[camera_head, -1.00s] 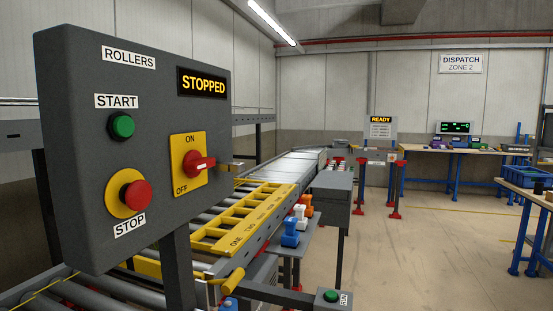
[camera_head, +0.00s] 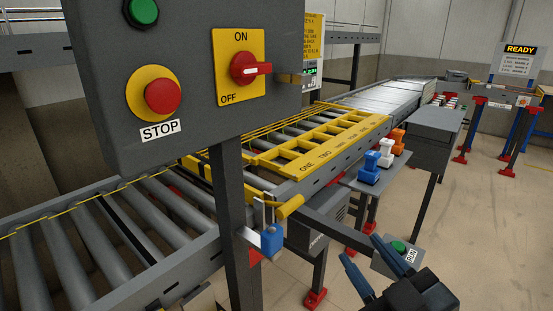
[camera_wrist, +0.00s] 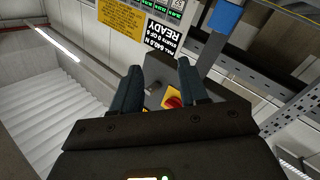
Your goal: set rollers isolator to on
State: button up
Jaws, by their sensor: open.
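The rollers isolator is a red rotary handle (camera_head: 250,68) on a yellow plate (camera_head: 226,48) marked ON at the top and OFF at the bottom. Its white-marked end points right, level between the two words. It sits on the grey control panel (camera_head: 200,113) in the head view. My gripper (camera_head: 361,248) is open and empty, low and to the right of the panel, apart from the handle. In the wrist view, its two fingers (camera_wrist: 160,68) are spread. A red part (camera_wrist: 172,102) on yellow shows between them, partly hidden; I cannot tell which control it is.
A red STOP button (camera_head: 162,97) and a green button (camera_head: 143,11) share the panel. A blue padlock-like part (camera_head: 270,241) hangs below. A RUN box (camera_head: 398,247) lies beside my gripper. Rollers (camera_head: 105,240) run behind the post.

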jog(key=w+a+r+n+g+y, duration=0.1)
jog(key=w+a+r+n+y, duration=0.1)
jog(key=w+r+n+y, duration=0.3)
jog(key=w+a+r+n+g, duration=0.1)
jog(key=w+a+r+n, duration=0.2)
jog(key=r, duration=0.4)
jog(key=n+g+y, duration=0.3)
jog(key=n+g, duration=0.1)
jog(key=n, duration=0.7)
send_near(258, 71)
jog(key=x, duration=0.2)
jog(key=shift+p+x, duration=0.65)
jog(key=shift+x, duration=2.65)
jog(key=shift+r, duration=0.1)
grip_shut()
